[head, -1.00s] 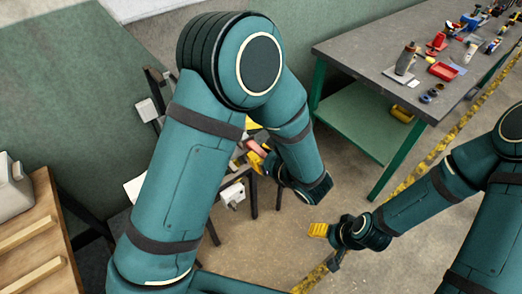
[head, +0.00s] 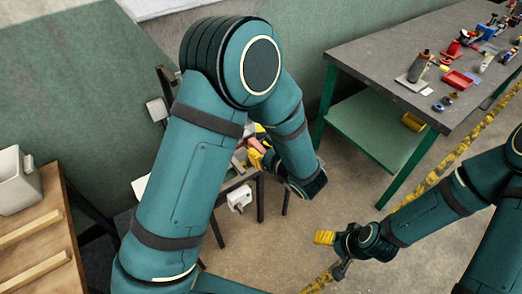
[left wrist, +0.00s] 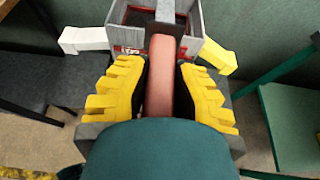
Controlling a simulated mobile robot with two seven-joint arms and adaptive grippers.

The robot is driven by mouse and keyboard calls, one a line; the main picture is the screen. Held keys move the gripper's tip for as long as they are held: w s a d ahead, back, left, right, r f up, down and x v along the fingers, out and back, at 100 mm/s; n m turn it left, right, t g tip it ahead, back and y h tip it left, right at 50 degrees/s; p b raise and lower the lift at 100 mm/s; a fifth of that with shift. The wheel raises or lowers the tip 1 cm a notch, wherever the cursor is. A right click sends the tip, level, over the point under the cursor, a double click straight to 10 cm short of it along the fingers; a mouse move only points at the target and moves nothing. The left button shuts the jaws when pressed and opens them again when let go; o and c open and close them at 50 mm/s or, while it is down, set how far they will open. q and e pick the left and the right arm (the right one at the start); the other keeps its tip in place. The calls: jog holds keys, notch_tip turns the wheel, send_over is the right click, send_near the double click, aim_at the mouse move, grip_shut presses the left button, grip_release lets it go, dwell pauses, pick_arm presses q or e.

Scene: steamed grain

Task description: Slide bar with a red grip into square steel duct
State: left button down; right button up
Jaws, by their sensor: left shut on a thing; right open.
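The red grip (left wrist: 160,75) of the bar lies between the yellow fingers of my left gripper (left wrist: 160,95) in the left wrist view. The gripper is shut on it. A grey part of the bar (left wrist: 166,28) runs on from the grip toward the square steel duct (left wrist: 207,22), whose dark opening shows behind it. I cannot tell whether the bar's end is inside the duct. In the head view the red grip (head: 256,146) shows beside the left gripper, and my arm hides most of the duct. My right gripper (head: 325,238) is open and empty above the floor.
A dark stand (left wrist: 60,60) surrounds the work area, with white (left wrist: 85,39) and yellow (left wrist: 217,56) pieces beside the duct. A grey workbench (head: 370,55) with several tools is at the right. A wooden table (head: 45,240) with a white container (head: 18,180) is at the left.

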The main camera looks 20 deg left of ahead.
aim_at(252, 139)
pick_arm(q)
jog(key=shift+w+a+b, duration=0.25)
jog(key=shift+a+b, duration=0.05)
dwell(0.6)
jog(key=shift+w+a, duration=0.1)
jog(key=shift+a, duration=0.05)
dwell(0.4)
jog(key=shift+w+a, duration=0.7)
jog(key=shift+a, duration=0.15)
jog(key=shift+w+a, duration=0.1)
jog(key=shift+a, duration=0.05)
jog(key=shift+w+a+b, duration=0.35)
jog(key=shift+w+a, duration=0.5)
jog(key=shift+a, duration=0.2)
jog(key=shift+w+a, duration=0.1)
jog(key=shift+a, duration=0.05)
jog(key=shift+w+a+b, duration=0.2)
jog(key=shift+w+a, duration=0.5)
jog(key=shift+a, duration=0.2)
jog(key=shift+w+a+b, duration=0.2)
jog(key=shift+w+a, duration=0.5)
jog(key=shift+a, duration=0.2)
jog(key=shift+w+a+b, duration=0.15)
jog(key=shift+w+a, duration=0.5)
jog(key=shift+a, duration=0.2)
jog(key=shift+w+a+b, duration=0.15)
jog(key=shift+w+a, duration=0.5)
jog(key=shift+a, duration=0.15)
dwell(0.9)
